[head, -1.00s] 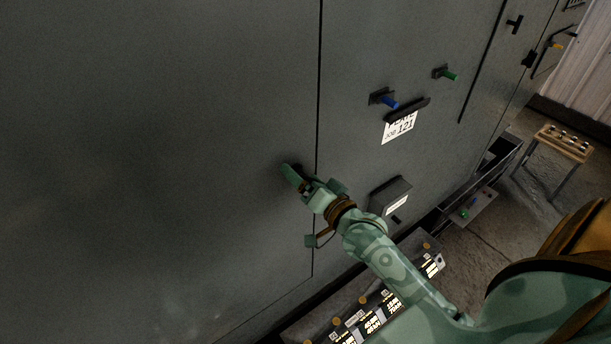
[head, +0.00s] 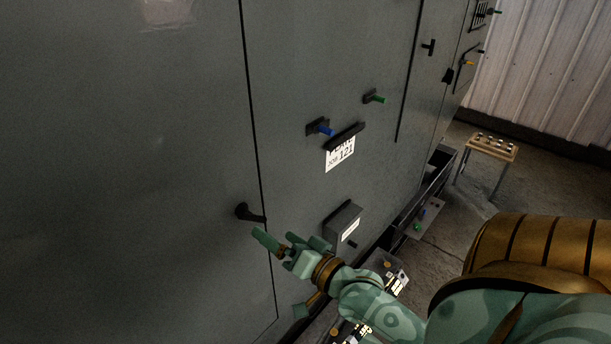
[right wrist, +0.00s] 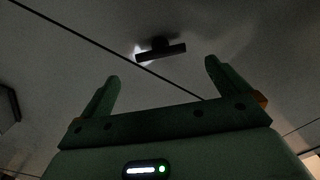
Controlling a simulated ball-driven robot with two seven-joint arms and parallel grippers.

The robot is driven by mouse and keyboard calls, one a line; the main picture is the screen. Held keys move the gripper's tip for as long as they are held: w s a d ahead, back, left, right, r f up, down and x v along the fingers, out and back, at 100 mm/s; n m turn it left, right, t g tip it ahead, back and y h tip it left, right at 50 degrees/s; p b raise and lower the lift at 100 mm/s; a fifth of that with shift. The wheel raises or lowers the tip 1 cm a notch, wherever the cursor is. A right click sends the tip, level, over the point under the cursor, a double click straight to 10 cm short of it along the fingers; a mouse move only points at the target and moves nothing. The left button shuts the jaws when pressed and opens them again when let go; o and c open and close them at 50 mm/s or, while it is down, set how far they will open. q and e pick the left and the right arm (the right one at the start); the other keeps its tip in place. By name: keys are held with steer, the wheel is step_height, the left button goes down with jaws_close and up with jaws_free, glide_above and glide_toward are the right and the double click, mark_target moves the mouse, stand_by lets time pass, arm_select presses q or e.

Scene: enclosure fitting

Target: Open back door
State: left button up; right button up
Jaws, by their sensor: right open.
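The large grey door (head: 130,170) fills the left of the head view, and a dark seam separates it from the panel on its right. A black handle (head: 250,213) sits on the door beside that seam. It also shows in the right wrist view (right wrist: 160,49), beyond my fingertips. My right gripper (head: 276,240) is just below and right of the handle, apart from it. In the right wrist view its two fingers (right wrist: 162,82) are spread with nothing between them. The door lies flush with the panel. My left gripper is not in view.
Blue (head: 325,129) and green (head: 374,98) knobs and a clip with a paper sign (head: 340,153) are on the right panel. A small grey box (head: 343,222) juts out near my right gripper. A wooden-topped stool (head: 488,146) stands at the back right, with open floor near it.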

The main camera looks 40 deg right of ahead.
steer(key=s+b, duration=0.1)
steer(key=s, duration=0.6)
steer(key=shift+s+d, duration=0.25)
steer(key=shift+d, duration=0.05)
